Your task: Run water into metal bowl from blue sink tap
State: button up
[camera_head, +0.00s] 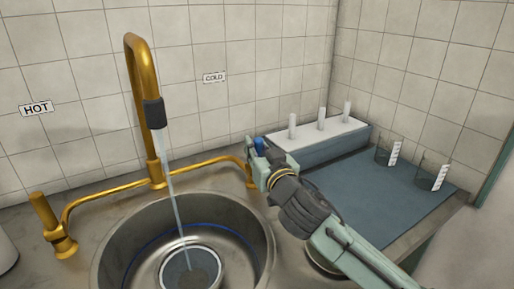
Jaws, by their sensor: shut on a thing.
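The blue sink tap (259,145) is at the right end of the brass pipework, below the COLD sign. My gripper (258,158) is shut on it, and its jaws hide part of the handle. Water (174,198) runs in a thin stream from the dark nozzle of the brass spout (142,75). The stream falls into the metal bowl (221,264), a round vessel with a pale rim standing in the sink (262,240). A grey patch shows inside the bowl where the stream lands. The bowl's near side is cut off by the picture edge.
A brass hot tap (45,213) stands at the left below the HOT sign (36,108). Tiled walls close the back and right.

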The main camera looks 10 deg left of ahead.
grip_shut()
jog(key=shift+w+a+r+g+p, duration=0.2)
jog(key=shift+r+g+p, duration=0.25)
jog(key=shift+p, duration=0.65)
jog(key=shift+w+a+r+h+p, duration=0.15)
jog(key=shift+h+p, duration=0.25)
jog(key=shift+p, duration=0.25)
jog(key=shift+w+a+f+n+g+h+p, duration=0.3)
jog(key=shift+g+h+p, duration=0.1)
jog(key=shift+g+p, duration=0.55)
jog(key=shift+f, duration=0.2)
